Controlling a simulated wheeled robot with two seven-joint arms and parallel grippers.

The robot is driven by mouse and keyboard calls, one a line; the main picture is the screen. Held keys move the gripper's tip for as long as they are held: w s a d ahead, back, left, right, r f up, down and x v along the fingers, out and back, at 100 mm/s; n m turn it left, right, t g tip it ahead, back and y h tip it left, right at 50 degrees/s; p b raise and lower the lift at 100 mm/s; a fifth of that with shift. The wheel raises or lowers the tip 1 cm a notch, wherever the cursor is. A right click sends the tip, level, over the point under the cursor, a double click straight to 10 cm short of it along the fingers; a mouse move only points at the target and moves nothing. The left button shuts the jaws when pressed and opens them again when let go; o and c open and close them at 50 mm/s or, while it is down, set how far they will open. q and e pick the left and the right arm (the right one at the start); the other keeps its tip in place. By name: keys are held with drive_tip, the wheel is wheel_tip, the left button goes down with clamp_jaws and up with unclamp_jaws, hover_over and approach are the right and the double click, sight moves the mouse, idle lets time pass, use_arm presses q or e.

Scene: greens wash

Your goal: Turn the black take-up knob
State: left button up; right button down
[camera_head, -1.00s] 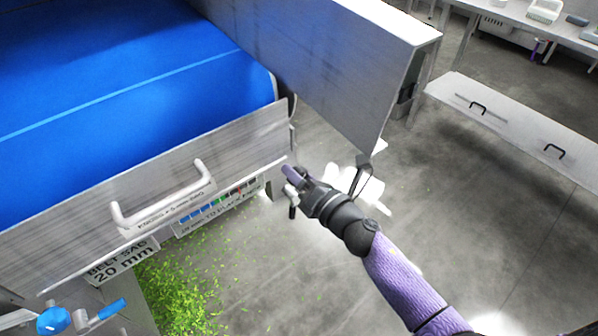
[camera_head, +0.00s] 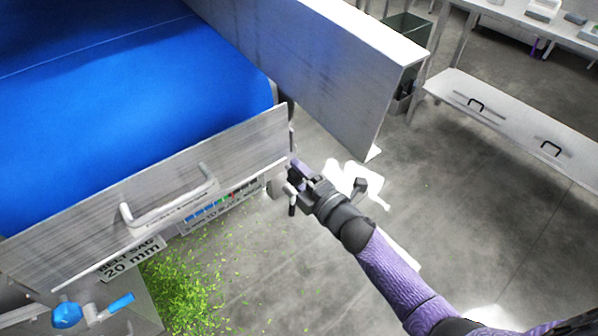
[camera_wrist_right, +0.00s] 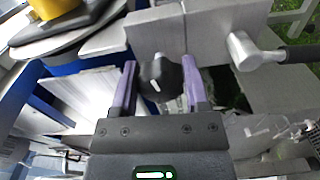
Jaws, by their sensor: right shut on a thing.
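The black take-up knob (camera_wrist_right: 160,80) shows in the right wrist view, between the two purple fingers of my right gripper (camera_wrist_right: 160,88), which is shut on it. The knob has a short white mark on its face. In the head view my right gripper (camera_head: 293,181) is at the near right corner of the conveyor frame, and its hand hides the knob there. My left gripper is not in view.
A blue belt (camera_head: 110,110) runs behind a metal side panel (camera_head: 60,245) with a white handle (camera_head: 168,204). A sign (camera_head: 133,259) reads "BELT SAG 20 mm". Green scraps (camera_head: 185,285) lie on the floor. A grey metal lever (camera_wrist_right: 262,52) is beside the knob.

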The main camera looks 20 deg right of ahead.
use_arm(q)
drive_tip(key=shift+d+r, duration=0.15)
use_arm(e)
drive_tip(key=shift+m, duration=0.7)
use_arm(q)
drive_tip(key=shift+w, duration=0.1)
use_arm(e)
drive_tip(key=shift+f, duration=0.1)
drive_tip(key=shift+c, duration=0.4)
unclamp_jaws()
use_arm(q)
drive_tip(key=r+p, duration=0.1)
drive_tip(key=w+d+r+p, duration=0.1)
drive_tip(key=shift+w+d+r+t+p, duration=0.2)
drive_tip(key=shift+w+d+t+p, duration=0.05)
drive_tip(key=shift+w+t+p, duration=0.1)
use_arm(e)
drive_tip(key=v, duration=1)
